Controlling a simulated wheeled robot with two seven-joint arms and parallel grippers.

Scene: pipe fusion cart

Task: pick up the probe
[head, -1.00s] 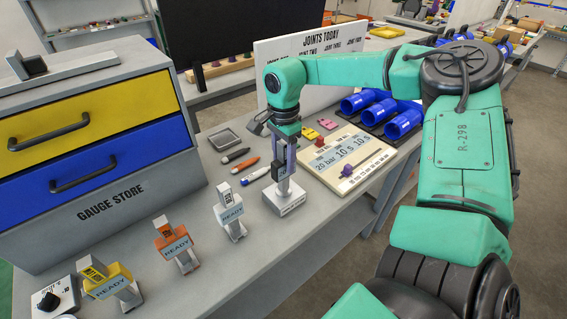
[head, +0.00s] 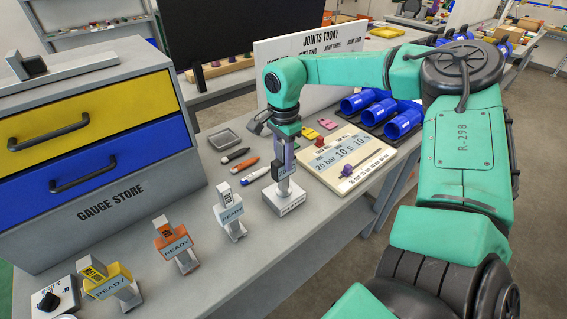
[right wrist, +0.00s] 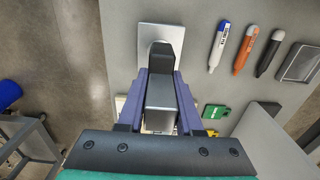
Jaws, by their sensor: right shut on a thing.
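The probe (right wrist: 161,92) is a grey block-like piece with a darker end, standing upright at a pale square base (head: 291,203). My right gripper (head: 284,172) points down over the base and is shut on the probe, its fingers on either side. In the right wrist view, the two purple-grey fingers (right wrist: 161,100) flank the grey block. The base rests on the bench, and I cannot tell whether the probe is clear of it. The fingers hide part of the probe. My left gripper is not in view.
Yellow, orange (head: 172,241) and white (head: 229,213) READY holders stand along the bench front. Several pens (head: 248,163) and a grey tray (head: 223,138) lie behind the base. A display panel (head: 348,158) sits close on its right. A drawer cabinet (head: 90,140) stands left.

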